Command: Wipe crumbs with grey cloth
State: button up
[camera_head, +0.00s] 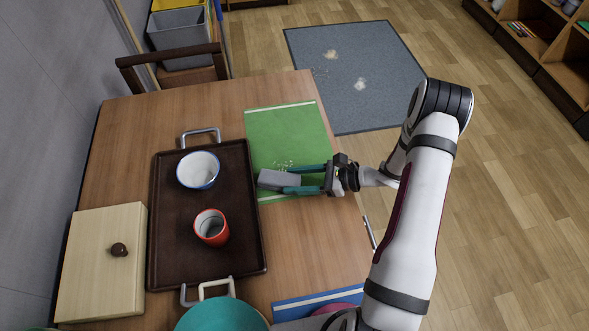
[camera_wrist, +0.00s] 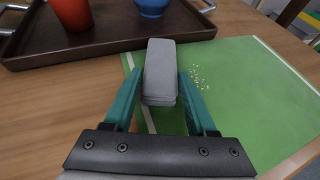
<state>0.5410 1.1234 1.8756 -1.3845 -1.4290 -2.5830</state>
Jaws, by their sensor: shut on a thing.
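The grey cloth (camera_head: 279,179) is a folded block between the teal fingers of my gripper (camera_head: 306,180). In the wrist view the cloth (camera_wrist: 160,72) sits between the two fingers of my gripper (camera_wrist: 158,100), over the left edge of the green mat (camera_wrist: 245,90). The crumbs (camera_head: 283,165) are a small pale scatter on the green mat (camera_head: 285,128), just beyond the cloth in the head view. In the wrist view the crumbs (camera_wrist: 199,78) lie just right of the cloth and right finger. I cannot tell whether the cloth touches the mat.
Left of the mat, a dark brown tray (camera_head: 178,262) holds a white bowl with a blue rim (camera_head: 198,170) and a red cup (camera_head: 211,228). A wooden box (camera_head: 100,275) with a knob stands farther left. A teal round thing (camera_head: 222,316) is at the front. The mat's far part is clear.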

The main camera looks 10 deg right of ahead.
jog(key=shift+s, duration=0.95)
jog(key=shift+w, duration=3.75)
notch_tip(320, 180, up, 8)
jog(key=shift+r, duration=0.15)
jog(key=shift+s, duration=0.1)
